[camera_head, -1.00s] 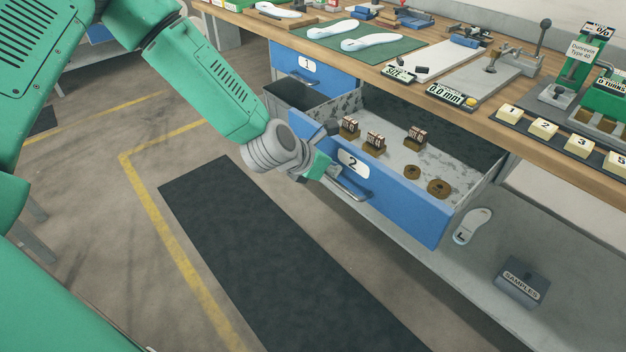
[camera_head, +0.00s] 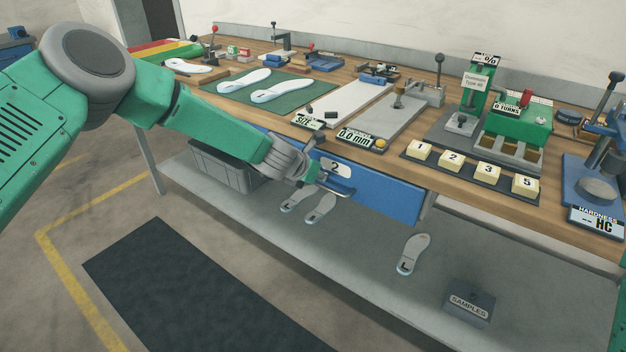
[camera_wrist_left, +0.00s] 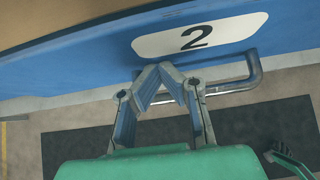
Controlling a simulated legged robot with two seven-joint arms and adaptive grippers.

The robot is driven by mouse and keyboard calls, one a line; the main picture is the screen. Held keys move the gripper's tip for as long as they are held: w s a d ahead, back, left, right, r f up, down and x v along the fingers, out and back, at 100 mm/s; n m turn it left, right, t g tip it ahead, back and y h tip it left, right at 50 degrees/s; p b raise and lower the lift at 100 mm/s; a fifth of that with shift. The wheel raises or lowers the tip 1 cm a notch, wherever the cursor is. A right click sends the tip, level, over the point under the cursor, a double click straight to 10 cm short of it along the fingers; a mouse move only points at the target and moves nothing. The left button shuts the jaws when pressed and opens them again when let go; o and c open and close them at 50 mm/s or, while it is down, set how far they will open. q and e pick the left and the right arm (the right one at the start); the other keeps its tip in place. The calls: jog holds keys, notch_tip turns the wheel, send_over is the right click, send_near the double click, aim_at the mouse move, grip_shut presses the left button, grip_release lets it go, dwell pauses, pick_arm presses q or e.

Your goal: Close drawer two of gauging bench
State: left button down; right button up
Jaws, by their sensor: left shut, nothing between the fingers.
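Drawer two (camera_head: 385,198) of the gauging bench has a blue front with a white "2" plate (camera_head: 337,169). It is pushed in nearly flush under the bench top; a short strip of its grey side shows at the right end, and its inside is hidden. Its bar handle (camera_head: 338,190) sticks out below the plate. My left gripper (camera_head: 312,174) is at the left part of the drawer front. In the left wrist view the gripper (camera_wrist_left: 163,66) is shut and empty, its tips at the blue front (camera_wrist_left: 75,62) below the plate, beside the handle (camera_wrist_left: 252,72). Contact is not clear.
The bench top (camera_head: 470,190) carries gauges, numbered blocks (camera_head: 454,162) and insoles on a green mat (camera_head: 240,90). The lower shelf (camera_head: 370,265) holds a grey crate (camera_head: 225,165), several insoles and a samples box (camera_head: 469,303). The floor in front, with a dark mat (camera_head: 190,290), is clear.

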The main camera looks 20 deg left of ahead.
pick_arm(q)
jog(key=shift+w+r, duration=0.2)
jog(key=shift+w, duration=0.75)
